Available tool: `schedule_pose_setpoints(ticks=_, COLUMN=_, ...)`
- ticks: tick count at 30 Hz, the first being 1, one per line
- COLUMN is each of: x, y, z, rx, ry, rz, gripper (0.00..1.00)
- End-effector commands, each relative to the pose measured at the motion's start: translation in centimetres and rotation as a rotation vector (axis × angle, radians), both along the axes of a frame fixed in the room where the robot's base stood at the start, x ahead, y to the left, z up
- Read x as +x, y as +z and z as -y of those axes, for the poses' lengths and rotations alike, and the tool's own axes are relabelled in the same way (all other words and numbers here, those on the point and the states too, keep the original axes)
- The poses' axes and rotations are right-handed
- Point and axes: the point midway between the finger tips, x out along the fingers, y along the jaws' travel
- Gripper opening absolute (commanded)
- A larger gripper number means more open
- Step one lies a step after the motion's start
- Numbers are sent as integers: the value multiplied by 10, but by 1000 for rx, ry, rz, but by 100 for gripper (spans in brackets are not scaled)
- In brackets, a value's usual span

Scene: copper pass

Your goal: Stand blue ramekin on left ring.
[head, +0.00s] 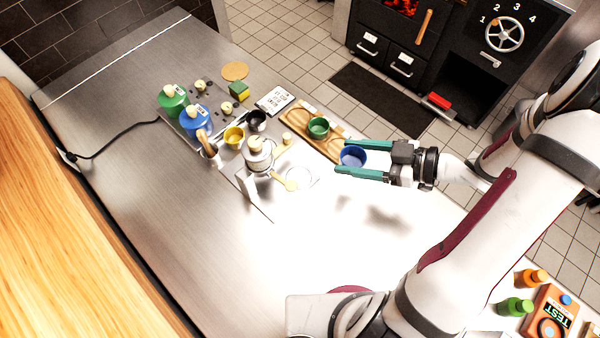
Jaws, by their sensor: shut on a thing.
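My gripper (362,160) has teal fingers on either side of the blue ramekin (352,156) and is shut on it. The ramekin looks upright, open side up. It is at the right end of the wooden board (334,150); I cannot tell whether it is above the board or touching it. A green ramekin (318,127) stands around the middle of the board. A round mark (298,116) shows faintly at the board's left end, with nothing standing on it. Any ring under the blue ramekin is hidden.
Left of the board stand a metal grinder-like device (259,155), a yellow cup (234,136), a black cup (257,121), and green (172,99) and blue (195,118) containers. A white card (273,101) lies beside the board. The steel counter's front (190,240) is clear.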

Motion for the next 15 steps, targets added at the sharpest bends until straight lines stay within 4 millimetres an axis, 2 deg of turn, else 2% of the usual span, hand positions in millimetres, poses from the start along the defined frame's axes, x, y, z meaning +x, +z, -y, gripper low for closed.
schedule_pose_setpoints(ticks=6, x=13, y=-38, z=-63, rx=4, ry=26, rz=-5, gripper=9)
schedule_pose_setpoints(ticks=9, x=20, y=-54, z=-88, rx=3, ry=25, rz=-4, gripper=9)
schedule_pose_setpoints(ticks=12, x=25, y=-64, z=-103, rx=2, ry=21, rz=-2, gripper=9)
schedule_pose_setpoints(ticks=15, x=27, y=-73, z=-109, rx=1, ry=18, rz=-3, gripper=9)
